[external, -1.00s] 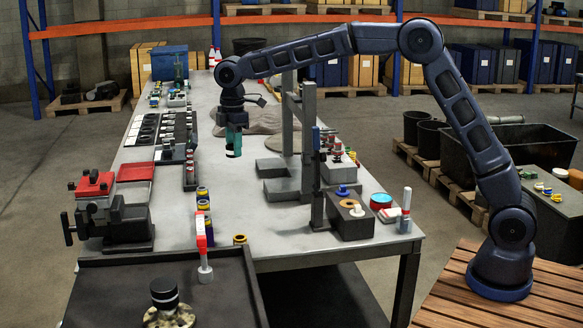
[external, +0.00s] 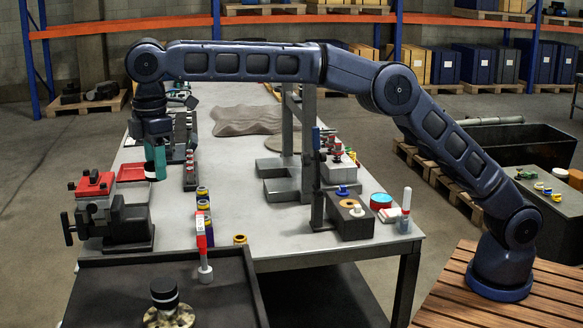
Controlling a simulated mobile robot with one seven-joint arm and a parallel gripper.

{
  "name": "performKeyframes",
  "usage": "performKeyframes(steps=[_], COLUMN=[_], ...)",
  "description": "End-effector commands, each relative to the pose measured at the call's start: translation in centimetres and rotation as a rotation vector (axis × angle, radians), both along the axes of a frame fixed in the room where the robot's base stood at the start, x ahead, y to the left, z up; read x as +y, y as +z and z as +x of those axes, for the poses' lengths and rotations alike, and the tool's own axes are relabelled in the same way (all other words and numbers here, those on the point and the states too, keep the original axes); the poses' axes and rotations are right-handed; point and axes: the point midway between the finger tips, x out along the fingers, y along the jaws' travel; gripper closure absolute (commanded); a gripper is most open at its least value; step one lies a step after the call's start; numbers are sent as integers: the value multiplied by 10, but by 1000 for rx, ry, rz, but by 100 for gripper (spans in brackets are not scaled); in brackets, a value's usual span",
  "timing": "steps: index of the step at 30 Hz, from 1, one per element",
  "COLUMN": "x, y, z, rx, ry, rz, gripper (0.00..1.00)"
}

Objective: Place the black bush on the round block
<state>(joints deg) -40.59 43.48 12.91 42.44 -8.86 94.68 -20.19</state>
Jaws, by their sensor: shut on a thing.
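My gripper (external: 155,162), with teal fingers, is at the left side of the long grey table, above the surface and just behind the red vise. It is shut on a small dark piece with a pale band (external: 150,170), which looks like the black bush; the fingers hide part of it. I cannot tell for certain whether this is the round block of the task.
The red and grey vise (external: 105,210) and a red pad (external: 131,172) are near the gripper. A row of ringed bushes (external: 203,205) and a red-and-white upright tool (external: 203,245) stand to the right. A grey press frame (external: 300,150) rises mid-table.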

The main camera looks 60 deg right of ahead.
Motion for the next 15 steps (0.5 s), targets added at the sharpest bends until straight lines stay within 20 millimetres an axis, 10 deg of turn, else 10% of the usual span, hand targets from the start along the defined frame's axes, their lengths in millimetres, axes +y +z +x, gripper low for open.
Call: performKeyframes(steps=[6,15], x=[59,83], y=[15,16], z=[-52,-79], rx=[-1,1], ry=[18,22], rz=[1,-2], gripper=[93,93])
